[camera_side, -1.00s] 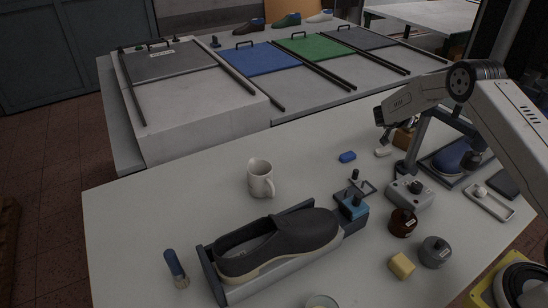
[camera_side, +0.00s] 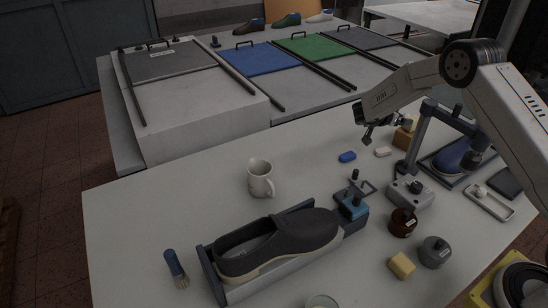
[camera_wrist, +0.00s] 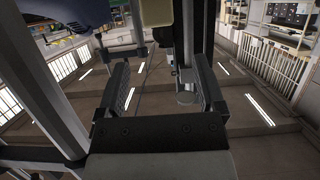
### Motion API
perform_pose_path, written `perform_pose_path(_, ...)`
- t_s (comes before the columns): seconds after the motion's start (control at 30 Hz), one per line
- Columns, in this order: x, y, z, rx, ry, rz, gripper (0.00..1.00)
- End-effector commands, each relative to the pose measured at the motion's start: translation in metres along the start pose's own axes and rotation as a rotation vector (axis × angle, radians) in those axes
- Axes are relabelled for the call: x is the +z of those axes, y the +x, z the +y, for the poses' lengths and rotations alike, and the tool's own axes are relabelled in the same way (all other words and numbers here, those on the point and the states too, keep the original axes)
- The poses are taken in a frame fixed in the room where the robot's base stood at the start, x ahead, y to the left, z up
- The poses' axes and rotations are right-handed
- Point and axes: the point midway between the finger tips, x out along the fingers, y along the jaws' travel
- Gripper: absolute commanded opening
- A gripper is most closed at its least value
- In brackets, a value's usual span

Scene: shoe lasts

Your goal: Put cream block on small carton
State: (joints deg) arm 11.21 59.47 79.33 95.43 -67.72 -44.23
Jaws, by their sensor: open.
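The cream block (camera_side: 402,265) is a small pale-yellow block lying on the white table near the front right, next to a grey round weight. A small tan box that looks like the small carton (camera_side: 406,134) stands at the back right beside a dark post, partly hidden by my arm and the post. My gripper (camera_side: 371,132) is above the back of the table, left of the box and well away from the cream block. In the wrist view my gripper (camera_wrist: 162,92) has its fingers apart with nothing held. A pale thing at that view's top edge cannot be identified.
A dark shoe (camera_side: 285,243) in a holder fills the front middle. A mug (camera_side: 260,178), blue brush (camera_side: 176,267), dark red pot (camera_side: 402,223), grey weight (camera_side: 435,252) and grey control box (camera_side: 409,193) stand around. Blue (camera_side: 347,156) and white (camera_side: 383,151) pieces lie below my gripper.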

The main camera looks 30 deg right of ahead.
Motion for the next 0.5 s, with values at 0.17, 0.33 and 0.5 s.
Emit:
perform_pose_path(0.17, 0.0, -0.018, 0.0, 0.0, 0.0, 0.0, 0.88)
perform_pose_path(0.33, 0.0, -0.024, 0.0, 0.0, 0.0, 0.0, 0.88)
perform_pose_path(0.5, 0.0, -0.025, 0.0, 0.001, 0.0, 0.0, 0.88)
